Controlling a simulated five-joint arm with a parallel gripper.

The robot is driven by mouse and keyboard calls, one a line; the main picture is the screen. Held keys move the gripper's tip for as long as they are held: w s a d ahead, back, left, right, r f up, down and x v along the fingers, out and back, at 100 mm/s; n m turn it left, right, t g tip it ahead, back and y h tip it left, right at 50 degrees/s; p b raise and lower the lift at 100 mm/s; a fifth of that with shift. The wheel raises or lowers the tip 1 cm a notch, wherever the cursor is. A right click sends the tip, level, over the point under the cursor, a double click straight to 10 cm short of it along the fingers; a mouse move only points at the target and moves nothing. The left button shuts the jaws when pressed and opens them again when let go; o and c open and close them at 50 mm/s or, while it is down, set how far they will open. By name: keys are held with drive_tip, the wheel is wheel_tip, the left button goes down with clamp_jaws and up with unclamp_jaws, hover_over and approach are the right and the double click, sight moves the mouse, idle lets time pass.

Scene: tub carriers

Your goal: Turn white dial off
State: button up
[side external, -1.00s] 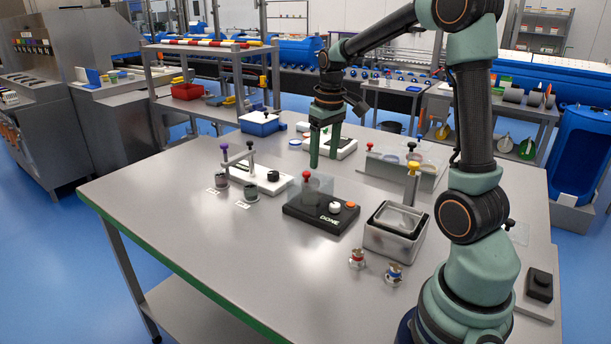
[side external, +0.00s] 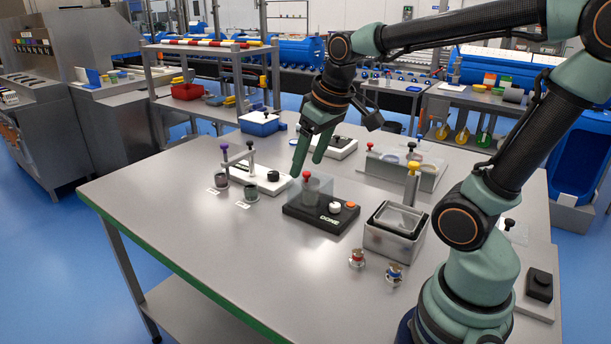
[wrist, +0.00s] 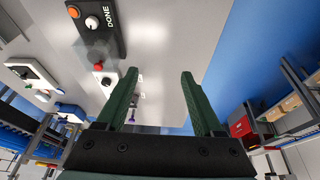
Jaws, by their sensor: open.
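The white dial (side external: 335,207) sits on a black box (side external: 308,215) marked DONE, beside an orange button (side external: 351,204). In the wrist view, the white dial (wrist: 92,22) shows at the upper left, with a dark mark on its face. A clear cover (side external: 317,185) stands at the box's other end, by a red knob (side external: 307,175). My gripper (side external: 305,167) is open and empty, tilted, above and behind the box's covered end. In the wrist view, both green fingers of my gripper (wrist: 160,75) are apart with nothing between them.
A metal tub (side external: 392,242) with a yellow-topped handle stands right of the box. A white device (side external: 268,182) with dark cups beside it is to the left. The table's front left is clear.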

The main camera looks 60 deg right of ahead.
drive_tip(key=shift+s+a, duration=0.6)
drive_tip(key=shift+a, duration=0.3)
drive_tip(key=n+g, duration=0.4)
drive_tip(key=n, duration=0.1)
hover_over(335, 204)
wheel_tip(335, 204, down, 10)
drive_tip(key=shift+y, duration=0.3)
wheel_tip(335, 204, down, 12)
drive_tip(key=shift+c, duration=0.3)
clamp_jaws()
